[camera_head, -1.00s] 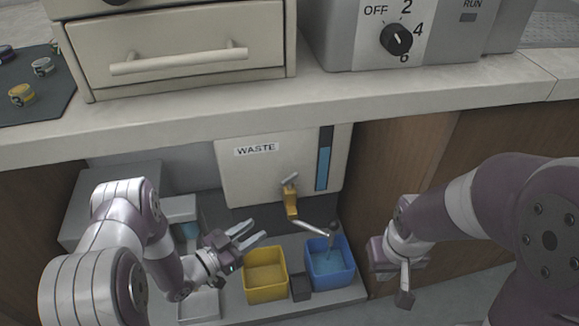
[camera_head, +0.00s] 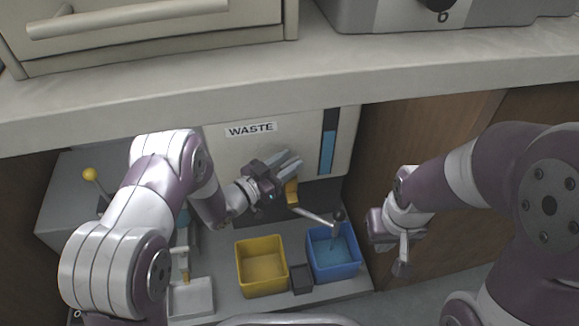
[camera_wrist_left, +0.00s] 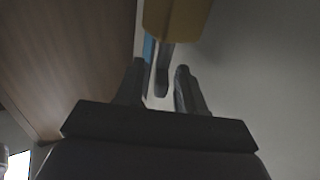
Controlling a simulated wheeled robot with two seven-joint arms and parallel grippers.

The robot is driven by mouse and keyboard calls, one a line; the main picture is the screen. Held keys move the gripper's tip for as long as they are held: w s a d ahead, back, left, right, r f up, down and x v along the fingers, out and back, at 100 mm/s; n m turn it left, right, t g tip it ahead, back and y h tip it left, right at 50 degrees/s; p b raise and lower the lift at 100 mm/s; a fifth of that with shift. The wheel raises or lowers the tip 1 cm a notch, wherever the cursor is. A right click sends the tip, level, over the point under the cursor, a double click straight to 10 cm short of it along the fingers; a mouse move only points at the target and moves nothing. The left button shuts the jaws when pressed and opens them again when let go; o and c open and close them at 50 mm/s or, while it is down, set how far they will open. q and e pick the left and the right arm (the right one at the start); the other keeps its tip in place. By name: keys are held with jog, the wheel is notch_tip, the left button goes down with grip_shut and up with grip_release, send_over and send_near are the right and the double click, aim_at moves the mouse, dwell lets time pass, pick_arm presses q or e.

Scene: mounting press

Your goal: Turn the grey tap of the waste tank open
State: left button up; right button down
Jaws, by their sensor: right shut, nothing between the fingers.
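The white waste tank (camera_head: 225,155) with its WASTE label stands under the counter. Its yellow tap body (camera_head: 292,193) shows in the head view just beyond my left gripper (camera_head: 288,163), which covers the grey handle there. In the left wrist view the yellow body (camera_wrist_left: 176,18) is at the top, and the grey tap handle (camera_wrist_left: 162,78) hangs between the tips of my left gripper (camera_wrist_left: 160,82). The fingers are apart, with gaps beside the handle; contact cannot be told. My right gripper (camera_head: 403,258) is shut and empty, pointing down at the right.
A yellow bin (camera_head: 262,268) and a blue bin (camera_head: 333,255) stand below the tank. A grey lever with a dark knob (camera_head: 339,215) reaches over the blue bin. The counter edge (camera_head: 300,80) overhangs above. A wooden panel (camera_head: 425,135) is at the right.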

pick_arm(q)
jog(key=shift+w+d, duration=0.3)
jog(key=shift+d, duration=0.05)
grip_shut()
jog(key=shift+s+d+r+n+t+y+p, duration=0.1)
jog(key=shift+r+n+t+y+p, duration=0.05)
jog(key=shift+n+t+y+p, duration=1.05)
jog(key=n+t+y+p, duration=0.1)
jog(key=n+t+y, duration=0.1)
jog(key=y, duration=0.2)
jog(key=shift+n, duration=0.3)
jog(key=n+y, duration=0.1)
jog(key=y, duration=0.1)
jog(key=n+t+y, duration=0.1)
jog(key=n+y, duration=0.1)
jog(key=y, duration=0.1)
jog(key=shift+t+p, duration=0.3)
jog(key=shift+p, duration=0.1)
jog(key=shift+f+n+y, duration=0.15)
jog(key=shift+n+y, duration=0.75)
jog(key=shift+y, duration=0.4)
jog(key=shift+f+n+y, duration=0.1)
jog(key=shift+n+y, duration=0.8)
jog(key=shift+y, duration=0.7)
